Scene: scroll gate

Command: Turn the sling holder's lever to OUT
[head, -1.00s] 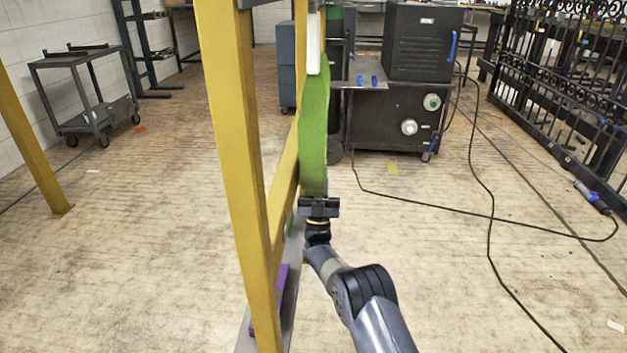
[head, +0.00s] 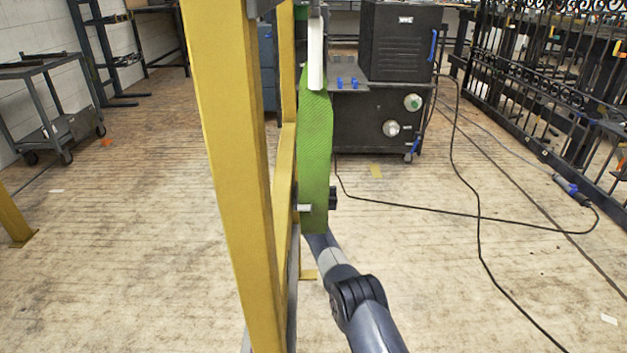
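A green sling (head: 316,150) hangs as a long vertical band beside the yellow frame. A white upright bar (head: 316,55) is at its top. My gripper (head: 333,198) is mostly hidden behind the sling's lower part; only a dark piece of it shows at the sling's right edge. I cannot see its fingertips or whether it holds anything. A short pale pin (head: 305,207) sticks out at the sling's left edge, near the frame; I cannot tell what it belongs to. I cannot make out the holder's lever or any OUT marking.
The yellow frame's near post (head: 228,160) stands close on the left of the sling. A black machine (head: 375,120) stands behind on the right. A black cable (head: 478,190) lies across the floor. A grey cart (head: 50,100) stands at far left. The right-hand floor is mostly open.

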